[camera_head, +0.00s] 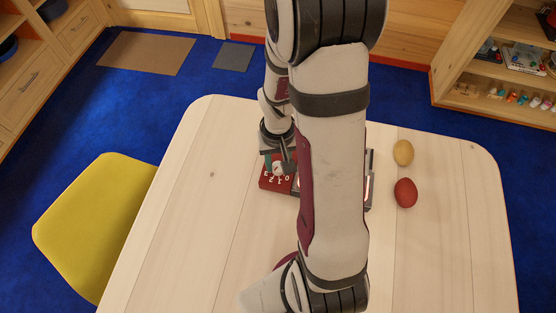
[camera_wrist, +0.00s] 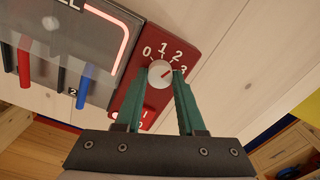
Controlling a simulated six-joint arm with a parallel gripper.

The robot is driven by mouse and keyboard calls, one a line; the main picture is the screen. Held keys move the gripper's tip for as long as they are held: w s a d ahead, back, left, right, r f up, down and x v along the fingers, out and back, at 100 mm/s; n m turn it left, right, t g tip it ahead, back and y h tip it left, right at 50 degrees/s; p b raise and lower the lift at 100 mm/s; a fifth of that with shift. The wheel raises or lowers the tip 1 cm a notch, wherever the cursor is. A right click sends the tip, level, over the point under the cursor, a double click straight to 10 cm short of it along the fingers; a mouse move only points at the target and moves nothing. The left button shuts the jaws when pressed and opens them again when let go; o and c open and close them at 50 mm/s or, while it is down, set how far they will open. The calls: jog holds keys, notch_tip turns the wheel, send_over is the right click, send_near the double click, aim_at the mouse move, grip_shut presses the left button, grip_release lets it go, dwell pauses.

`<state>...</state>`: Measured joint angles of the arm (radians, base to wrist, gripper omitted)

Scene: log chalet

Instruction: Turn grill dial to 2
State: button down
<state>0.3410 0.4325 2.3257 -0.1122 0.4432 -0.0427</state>
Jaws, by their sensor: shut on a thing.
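The grill's red control panel (camera_head: 271,185) lies on the table, partly hidden by my arm in the head view. In the wrist view the panel (camera_wrist: 176,30) carries white numbers 0, 1, 2 and 3 around a round, pale dial (camera_wrist: 161,73). A thin red mark on the dial points to the upper right, roughly toward the 2. My gripper (camera_wrist: 160,80) has its two green fingers on either side of the dial, shut on it. In the head view my gripper (camera_head: 281,164) is over the panel.
The dark grill plate (camera_wrist: 75,35) has a red glowing line, with red (camera_wrist: 24,65) and blue (camera_wrist: 83,80) handles beside it. A yellow egg-shaped thing (camera_head: 403,153) and a red one (camera_head: 405,193) stand right of the grill. A yellow chair (camera_head: 90,225) is at the left. The table's left part is clear.

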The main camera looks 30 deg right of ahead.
aim_at(278, 166)
jog(key=shift+n, duration=0.3)
jog(key=c, duration=0.5)
grip_release()
notch_tip(278, 166, up, 16)
jog(key=shift+f, duration=0.1)
jog(key=s+a+r+m+y, duration=0.1)
jog(key=s+a, duration=1.2)
jog(key=s, duration=0.1)
jog(key=shift+r+y, duration=0.2)
jog(key=shift+y, duration=0.2)
